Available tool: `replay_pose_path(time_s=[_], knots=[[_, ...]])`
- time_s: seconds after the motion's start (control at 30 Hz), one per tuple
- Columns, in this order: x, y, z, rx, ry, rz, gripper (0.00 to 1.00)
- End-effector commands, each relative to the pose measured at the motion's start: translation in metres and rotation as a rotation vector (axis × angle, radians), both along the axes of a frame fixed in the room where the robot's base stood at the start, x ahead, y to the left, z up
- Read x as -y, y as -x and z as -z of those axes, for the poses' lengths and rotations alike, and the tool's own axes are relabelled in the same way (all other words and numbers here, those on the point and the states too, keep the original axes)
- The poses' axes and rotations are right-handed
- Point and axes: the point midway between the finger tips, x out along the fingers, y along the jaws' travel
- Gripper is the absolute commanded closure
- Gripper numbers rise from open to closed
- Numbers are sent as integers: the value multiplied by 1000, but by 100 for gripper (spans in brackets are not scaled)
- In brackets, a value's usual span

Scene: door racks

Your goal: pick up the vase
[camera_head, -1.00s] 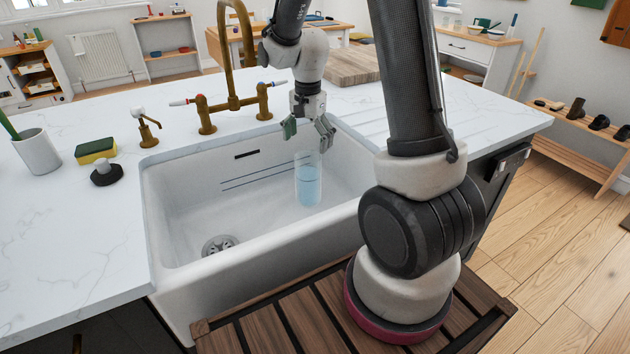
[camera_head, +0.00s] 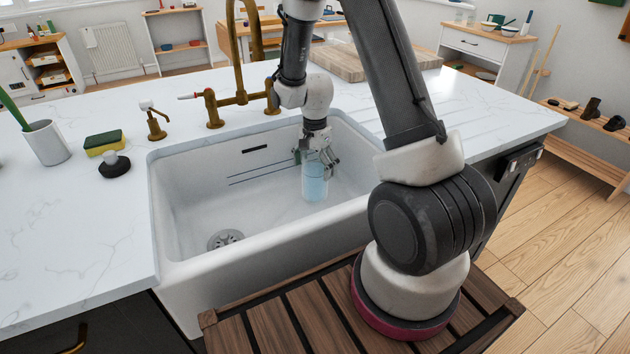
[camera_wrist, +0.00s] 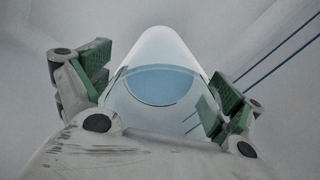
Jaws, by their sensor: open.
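The vase (camera_head: 314,187) is a clear glass cylinder with pale blue liquid in it. It stands upright in the white sink (camera_head: 200,200), right of the drain. My gripper (camera_head: 316,163) has come down to the vase's upper part, with its fingers spread to either side. In the wrist view the vase (camera_wrist: 157,88) lies between the two green-padded fingers of my gripper (camera_wrist: 158,92). A gap shows on the left; on the right the pad looks very near the glass, and I cannot tell whether it touches. The vase's far side is partly hidden.
A brass tap (camera_head: 238,60) rises behind the sink, close to my arm. A soap dispenser (camera_head: 152,122), a sponge (camera_head: 104,143), a black-based brush (camera_head: 115,165) and a white cup (camera_head: 47,144) stand on the left counter. A wooden board (camera_head: 350,62) lies behind.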

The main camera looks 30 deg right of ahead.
Motion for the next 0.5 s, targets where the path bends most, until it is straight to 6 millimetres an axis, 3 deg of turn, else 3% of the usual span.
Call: replay_pose_path(time_s=[0.07,0.5], knots=[[0,0,0,0,0,0,11],[0,0,0,0,0,0,91]])
